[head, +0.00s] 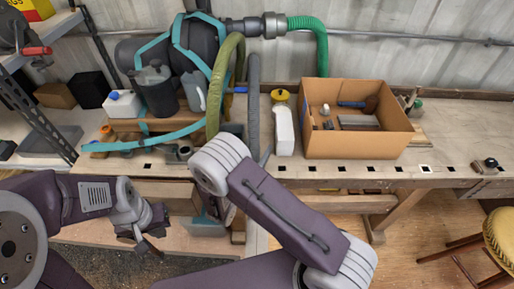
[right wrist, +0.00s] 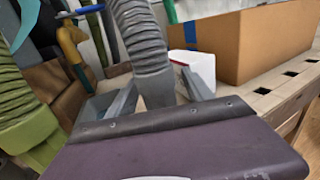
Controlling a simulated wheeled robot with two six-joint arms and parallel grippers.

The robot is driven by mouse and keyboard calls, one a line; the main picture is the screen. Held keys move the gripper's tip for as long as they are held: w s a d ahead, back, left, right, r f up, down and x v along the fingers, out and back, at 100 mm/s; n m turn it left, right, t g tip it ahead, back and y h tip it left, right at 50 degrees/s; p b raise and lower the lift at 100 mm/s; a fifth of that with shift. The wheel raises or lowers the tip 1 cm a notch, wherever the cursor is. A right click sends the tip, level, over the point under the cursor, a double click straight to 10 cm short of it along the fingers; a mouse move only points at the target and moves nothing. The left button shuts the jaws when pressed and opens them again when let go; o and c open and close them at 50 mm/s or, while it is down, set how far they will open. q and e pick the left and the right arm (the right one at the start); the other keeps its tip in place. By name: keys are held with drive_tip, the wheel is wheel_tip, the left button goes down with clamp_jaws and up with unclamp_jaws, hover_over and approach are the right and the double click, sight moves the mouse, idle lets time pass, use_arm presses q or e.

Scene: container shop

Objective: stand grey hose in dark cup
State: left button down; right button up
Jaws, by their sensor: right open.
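The grey hose (head: 253,105) is ribbed and hangs down over the bench, just right of a green hose. In the right wrist view the grey hose (right wrist: 143,45) comes down between the fingers of my right gripper (right wrist: 160,80), which is open around it. In the head view my right forearm hides that gripper and the hose's lower end. A small dark round piece (head: 184,152), possibly the dark cup, is on the bench left of the hoses; I cannot tell for certain. My left gripper (head: 145,235) is empty and looks open, low in front of the bench.
A cardboard box (head: 358,145) with tools stands right of the hoses. Dark jugs (head: 156,92) stand at the back left. The bench's right end is mostly clear.

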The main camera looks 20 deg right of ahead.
drive_tip(key=v, duration=0.9)
drive_tip(key=shift+w, duration=0.1)
idle(0.3)
